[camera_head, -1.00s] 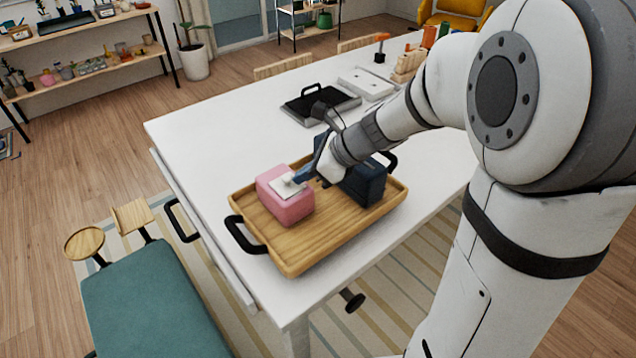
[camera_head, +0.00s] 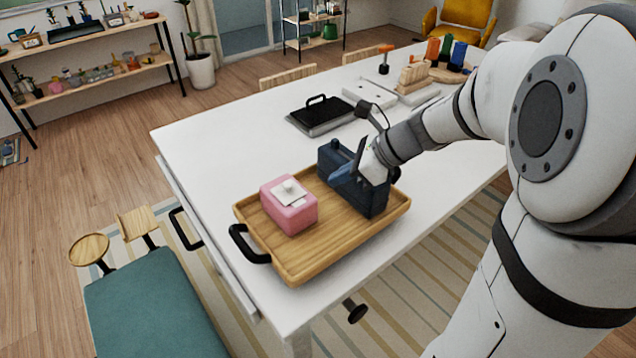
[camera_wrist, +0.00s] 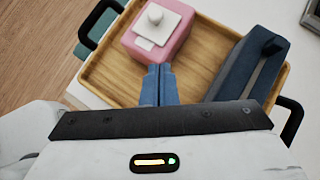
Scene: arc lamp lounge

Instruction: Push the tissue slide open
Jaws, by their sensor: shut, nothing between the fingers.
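The pink tissue box (camera_head: 289,214) sits on the left half of a wooden tray (camera_head: 300,270). On its top is a white slide (camera_head: 285,190) with a round knob. The slide (camera_wrist: 166,27) also shows in the wrist view, with a small white patch (camera_wrist: 144,44) beside it on the top. I cannot tell whether this patch is tissue. My gripper (camera_head: 342,172) is shut and empty, right of the tissue box and apart from it, in front of the dark blue box. In the wrist view its blue fingertips (camera_wrist: 158,70) point toward the pink box's near side.
A dark blue box (camera_head: 362,195) stands on the tray's right half, close to my gripper. The tray has black handles. Behind it on the white table (camera_head: 205,150) lie a black lidded pan (camera_head: 320,114) and several small items. The table's left part is clear.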

